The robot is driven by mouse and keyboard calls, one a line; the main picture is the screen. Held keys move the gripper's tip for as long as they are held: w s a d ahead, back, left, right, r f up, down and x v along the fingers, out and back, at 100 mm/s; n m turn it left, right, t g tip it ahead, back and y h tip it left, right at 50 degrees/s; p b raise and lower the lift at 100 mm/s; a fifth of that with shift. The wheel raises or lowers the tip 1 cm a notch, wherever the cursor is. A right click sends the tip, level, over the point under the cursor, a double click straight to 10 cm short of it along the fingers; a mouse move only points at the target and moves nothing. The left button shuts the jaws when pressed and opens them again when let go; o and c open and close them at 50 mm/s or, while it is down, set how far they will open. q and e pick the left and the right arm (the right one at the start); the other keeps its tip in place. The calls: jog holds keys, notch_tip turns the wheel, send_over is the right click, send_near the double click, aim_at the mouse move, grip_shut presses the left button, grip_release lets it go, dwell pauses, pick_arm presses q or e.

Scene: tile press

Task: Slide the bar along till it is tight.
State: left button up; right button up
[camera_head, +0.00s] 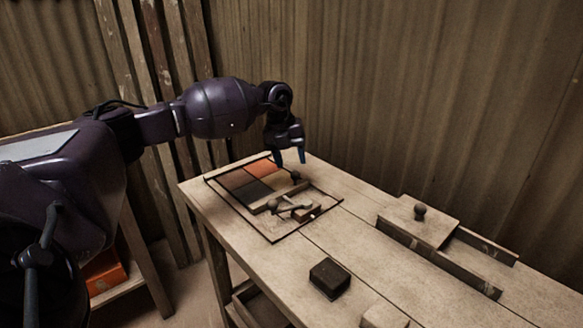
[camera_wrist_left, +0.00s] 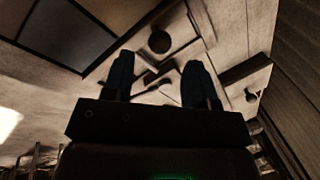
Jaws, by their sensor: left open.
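A knob also shows in the left wrist view (camera_wrist_left: 160,41), just beyond the fingertips. My left gripper (camera_head: 290,161) is open and empty, fingers pointing down, above the far end of the bar. It seems apart from the knob. Whether the bar touches the tiles is too small to tell. My right gripper is not in view.
A small clamp-like piece with a lever (camera_head: 300,210) sits in the frame on the bar's near right side. A dark block (camera_head: 329,278) lies on the bench front. A knobbed wooden board (camera_head: 425,231) sits by dark rails at right. The bench between is clear. A corrugated wall stands behind.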

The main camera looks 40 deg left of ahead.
pick_arm(q)
jog(key=v, duration=0.6)
jog(key=shift+r+p, duration=0.25)
jog(key=shift+p, duration=0.15)
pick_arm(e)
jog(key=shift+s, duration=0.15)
pick_arm(q)
jog(key=shift+a, duration=0.1)
